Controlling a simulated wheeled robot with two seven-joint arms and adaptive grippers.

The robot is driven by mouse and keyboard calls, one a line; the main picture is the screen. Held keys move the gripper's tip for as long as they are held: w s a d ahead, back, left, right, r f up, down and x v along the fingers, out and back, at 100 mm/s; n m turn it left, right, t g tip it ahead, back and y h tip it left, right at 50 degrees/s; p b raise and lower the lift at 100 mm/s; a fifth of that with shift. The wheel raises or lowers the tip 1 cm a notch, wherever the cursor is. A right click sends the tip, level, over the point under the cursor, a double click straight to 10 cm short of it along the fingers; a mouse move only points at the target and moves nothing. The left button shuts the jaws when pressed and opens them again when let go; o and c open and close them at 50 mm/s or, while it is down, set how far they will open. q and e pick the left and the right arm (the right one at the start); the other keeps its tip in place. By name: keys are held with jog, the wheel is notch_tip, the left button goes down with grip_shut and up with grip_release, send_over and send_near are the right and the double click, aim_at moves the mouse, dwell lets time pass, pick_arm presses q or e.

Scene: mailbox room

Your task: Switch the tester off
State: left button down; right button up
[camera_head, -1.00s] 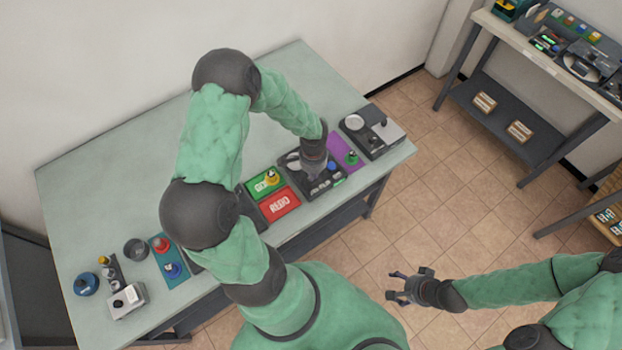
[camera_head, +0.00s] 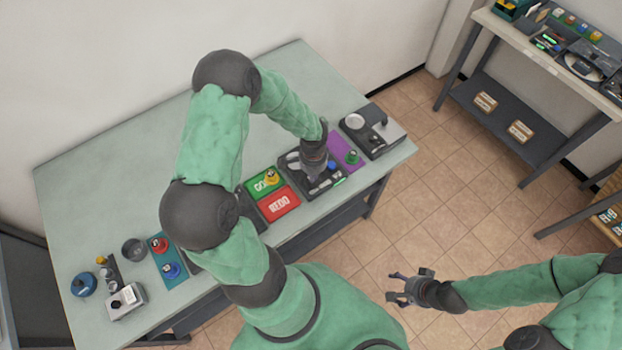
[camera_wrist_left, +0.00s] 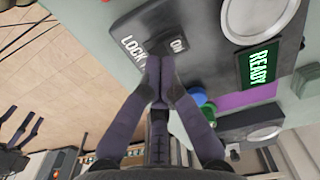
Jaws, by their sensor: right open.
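The tester (camera_head: 290,163) is a dark unit with a round silver plate near the table's front edge. The left wrist view shows its plate (camera_wrist_left: 258,14), a green READY display (camera_wrist_left: 259,66) and a dark switch (camera_wrist_left: 172,46) between LOCK and ON lettering. My left gripper (camera_head: 315,174) is low over the tester. In the left wrist view its fingertips (camera_wrist_left: 159,66) are together right at the switch; touching or just above it, I cannot tell. They partly hide the lettering. My right gripper (camera_head: 396,287) is open and empty over the floor, away from the table.
Green GO (camera_head: 262,184) and red REDO (camera_head: 279,204) pads lie left of the tester. A purple mat (camera_head: 343,150) and a grey device (camera_head: 375,130) are to its right. Coloured-knob items stand at the table's left end. The table's back is clear.

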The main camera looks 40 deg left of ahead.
pick_arm(q)
jog(key=shift+f+b, duration=0.75)
jog(key=shift+f, duration=0.1)
dwell(0.4)
jog(key=shift+r, duration=0.15)
jog(key=shift+r+p, duration=2.6)
jog(key=shift+r, duration=0.85)
jog(key=shift+f, duration=0.1)
jog(key=s+d+f+n+h+b, duration=0.2)
jog(key=s+d+f+b, duration=0.2)
jog(key=d+f, duration=0.6)
jog(key=s+d+f+n+h+b, duration=0.2)
jog(key=s+d+f+b, duration=0.3)
jog(key=d+f, duration=0.5)
jog(key=shift+s+d+f+n+b, duration=0.35)
jog(key=shift+d+n+b, duration=0.4)
jog(key=shift+d, duration=0.45)
